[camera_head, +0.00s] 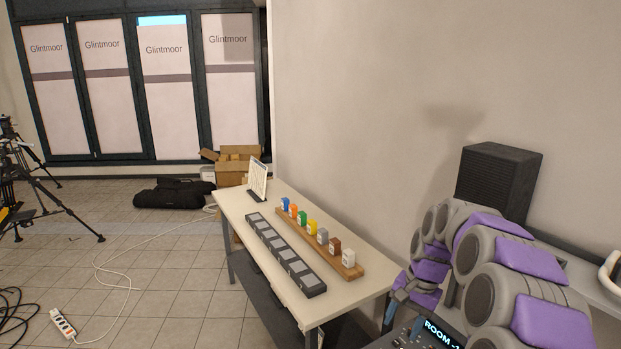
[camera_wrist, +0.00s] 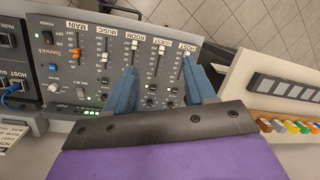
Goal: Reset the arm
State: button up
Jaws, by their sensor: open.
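My gripper (camera_wrist: 158,64) is open and empty in the wrist view. Its two blue fingers are apart over the faders of a grey mixer panel (camera_wrist: 92,77), one fingertip near the ROOM column and the other near the HOST column. I cannot tell whether the fingertips touch the panel. My arm (camera_head: 505,265), grey with purple pads, is bent at the right of the head view and reaches down over the mixer there. A mixer display (camera_head: 440,333) reading ROOM shows below it, partly cut off.
A white table (camera_head: 236,205) stands left of my arm, with a wooden rack (camera_head: 290,225) of several coloured blocks, a dark strip of square pads (camera_head: 263,232) and a small upright board (camera_head: 258,178). A black speaker (camera_head: 497,178) stands behind my arm by the wall. Cables and a power strip (camera_head: 63,323) lie on the floor.

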jog(key=s+a+r+n+g+h+b, duration=0.1)
jog(key=s+a+n, duration=0.25)
jog(key=s, duration=0.95)
jog(key=s+a+n+h+b, duration=0.15)
jog(key=s+a, duration=0.25)
jog(key=s, duration=0.9)
jog(key=s+f+n, duration=0.2)
jog(key=s+f, duration=0.1)
jog(key=s, duration=0.9)
jog(key=shift+d+f, duration=0.3)
jog(key=shift+f, duration=0.1)
jog(key=shift+d, duration=0.1)
